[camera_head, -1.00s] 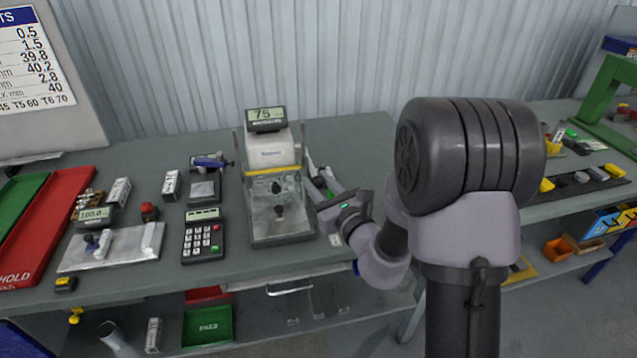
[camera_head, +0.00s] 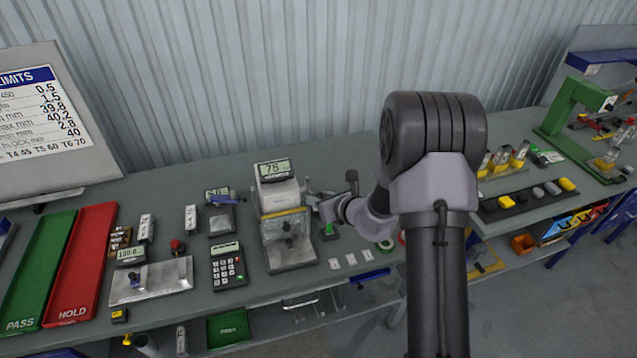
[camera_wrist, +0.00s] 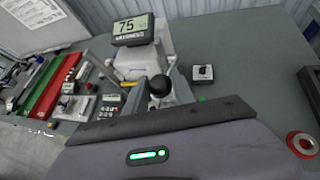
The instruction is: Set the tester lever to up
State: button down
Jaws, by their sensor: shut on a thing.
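The tester (camera_head: 287,228) is a pale machine with a yellow stripe and a display reading 75. It stands on the bench just left of my gripper (camera_head: 324,205). The tester also shows in the wrist view (camera_wrist: 130,62). There, the tester lever's black ball knob (camera_wrist: 160,86) sits right at the front edge of my gripper, in front of the tester. My gripper is shut on the lever. Its fingertips are mostly hidden in both views, and the lever's exact angle is hard to tell.
A keypad (camera_head: 228,266), a metal plate fixture (camera_head: 160,281), a red HOLD tray (camera_head: 82,262) and a green PASS tray (camera_head: 38,268) lie left of the tester. Small white blocks (camera_head: 351,259) and a tape ring (camera_head: 385,245) lie right of it.

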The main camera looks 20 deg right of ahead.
jog(key=w+r+p, duration=0.1)
jog(key=p, duration=0.1)
jog(key=r+g+p, duration=0.1)
jog(key=p, duration=0.1)
jog(key=w+r+g+p, duration=0.1)
jog(key=r+p, duration=0.1)
jog(key=shift+w, duration=0.35)
jog(key=shift+w+r+g+h+p, duration=0.1)
jog(key=shift+w+g+h+p, duration=0.25)
jog(key=shift+p, duration=0.2)
jog(key=shift+w+r+p, duration=0.35)
jog(key=shift+w+r, duration=0.05)
jog(key=shift+w, duration=0.35)
jog(key=shift+w+r+p, duration=0.35)
jog(key=shift+w, duration=0.4)
jog(key=c, duration=1.1)
grip_release()
jog(key=shift+w, duration=0.1)
jog(key=shift+o, duration=0.2)
jog(key=v, duration=1.7)
jog(key=shift+d+b, duration=0.2)
jog(key=shift+b, duration=0.2)
